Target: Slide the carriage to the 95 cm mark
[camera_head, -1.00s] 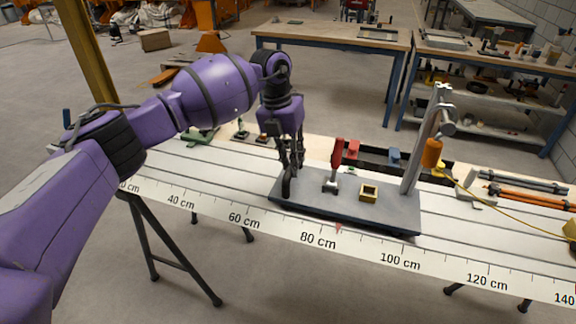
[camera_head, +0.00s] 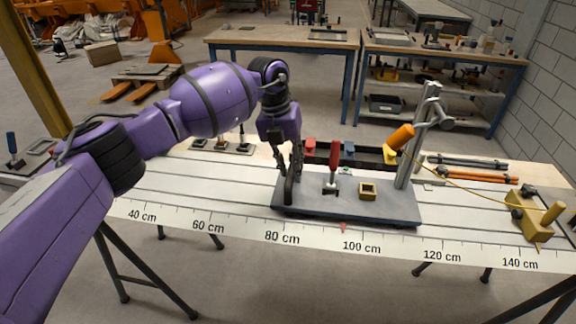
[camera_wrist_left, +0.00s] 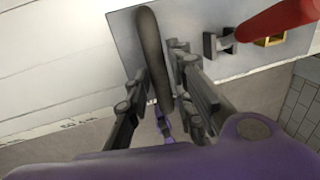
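The grey carriage (camera_head: 320,207) sits on the pale rail bed. Its red pointer (camera_head: 343,227) stands between the 80 cm and 100 cm labels of the scale (camera_head: 322,242), nearer 100, at about 95 cm. My left gripper (camera_head: 289,170) is at the dark upright handle (camera_head: 290,188) on the carriage's left end. In the left wrist view its fingers close on both sides of the handle (camera_wrist_left: 152,50). A red-handled clamp (camera_head: 333,153) and a small yellow square socket (camera_head: 368,190) are on the carriage. My right gripper is out of view.
A metal post (camera_head: 413,140) rises from the carriage's right end with a tilted orange cylinder (camera_head: 401,137). A yellow cord runs to a yellow block (camera_head: 537,218) at the right. A dark tray (camera_head: 350,154) lies behind the carriage. The bed between carriage and block looks clear.

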